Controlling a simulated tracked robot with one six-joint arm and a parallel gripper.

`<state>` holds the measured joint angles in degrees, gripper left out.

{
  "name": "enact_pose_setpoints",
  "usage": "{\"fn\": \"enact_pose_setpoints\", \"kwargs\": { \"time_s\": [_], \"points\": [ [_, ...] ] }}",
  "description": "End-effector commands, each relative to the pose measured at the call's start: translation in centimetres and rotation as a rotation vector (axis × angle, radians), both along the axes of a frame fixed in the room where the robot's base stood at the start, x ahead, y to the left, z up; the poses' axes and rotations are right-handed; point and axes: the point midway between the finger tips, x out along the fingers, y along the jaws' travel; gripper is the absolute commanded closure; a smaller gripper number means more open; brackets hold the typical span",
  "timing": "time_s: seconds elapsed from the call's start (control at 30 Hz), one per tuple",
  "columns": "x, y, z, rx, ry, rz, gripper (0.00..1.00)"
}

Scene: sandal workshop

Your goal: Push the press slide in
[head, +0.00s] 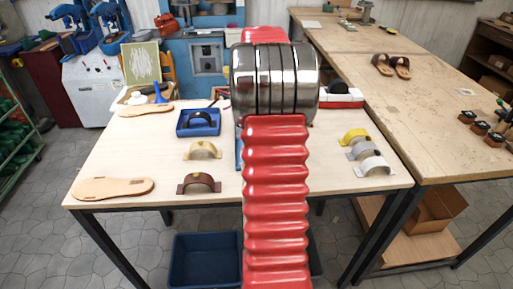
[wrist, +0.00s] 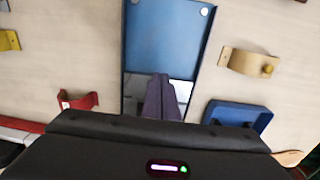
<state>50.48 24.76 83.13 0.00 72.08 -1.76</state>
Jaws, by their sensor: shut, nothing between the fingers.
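A flat blue plate (wrist: 165,35) lies between dark side rails in the wrist view, with pale round spots at its two far corners; it appears to be the press slide. My gripper (wrist: 161,77) is shut and empty. Its fingers overlap the near edge of the plate in that view; I cannot tell whether they touch it. A bright, shiny patch shows beside the fingers, between the rails. In the head view my red arm hides the gripper and nearly all of the press; only a thin blue edge (head: 239,152) shows left of the arm.
A blue tray (wrist: 238,116) and a tan strap (wrist: 248,62) lie right of the rails in the wrist view, a red strap (wrist: 78,101) left. In the head view, sandal soles (head: 113,188) and brown straps (head: 199,183) lie on the left tabletop. A second table (head: 420,120) stands right.

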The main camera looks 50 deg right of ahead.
Motion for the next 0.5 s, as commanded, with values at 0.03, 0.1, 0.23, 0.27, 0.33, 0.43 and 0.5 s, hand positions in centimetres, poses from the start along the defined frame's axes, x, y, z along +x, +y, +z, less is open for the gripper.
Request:
{"fn": "enact_pose_setpoints", "kwargs": {
  "time_s": [0.03, 0.1, 0.23, 0.27, 0.33, 0.43, 0.5],
  "points": [
    [0.0, 0.0, 0.4, -0.001, -0.001, 0.000, 1.00],
    [0.0, 0.1, 0.9, -0.001, -0.001, 0.000, 1.00],
    [-0.1, 0.1, 1.8, -0.001, -0.001, 0.000, 1.00],
    [-0.1, 0.1, 2.0, -0.001, -0.001, 0.000, 1.00],
    [-0.1, 0.1, 2.5, -0.001, -0.001, 0.000, 1.00],
    [-0.2, 0.2, 3.2, 0.000, 0.000, 0.000, 1.00],
    [-0.2, 0.2, 3.5, 0.001, 0.001, 0.000, 1.00]
  ]
}}
